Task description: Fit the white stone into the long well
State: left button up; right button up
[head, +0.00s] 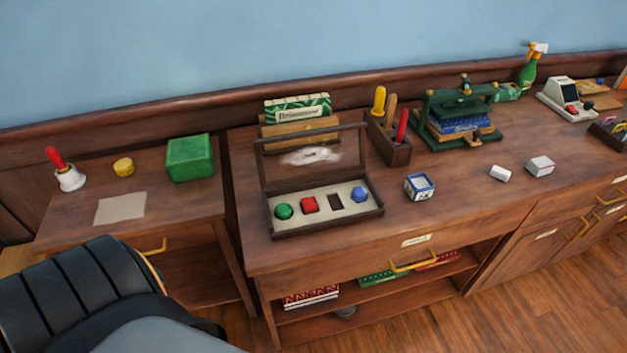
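A small white block (500,173), which looks like the white stone, lies on the wood counter right of the middle. An open dark wood case (327,226) with a raised, clear-looking lid stands on the counter left of it. Its pale insert holds a green stone (284,211), a red stone (308,204) and a blue stone (359,194). Between the red and blue stones is a dark, empty, upright-rectangular well (335,201), which looks like the long well. Neither gripper is in view.
A blue-and-white box (419,187) stands between the case and the white block. A pale grey box (540,166) is just right of the block. Behind are a tool holder (396,152) and a green press (425,112). A black padded chair (75,290) is at lower left.

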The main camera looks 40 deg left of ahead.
aim_at(333, 195)
jog(key=i+l+u, duration=0.15)
jog(key=u, duration=0.35)
jog(key=i+l+u, duration=0.1)
jog(key=l+u, duration=0.35)
jog(key=i+l+u, duration=0.1)
jog(key=u, duration=0.4)
jog(key=l, duration=0.1)
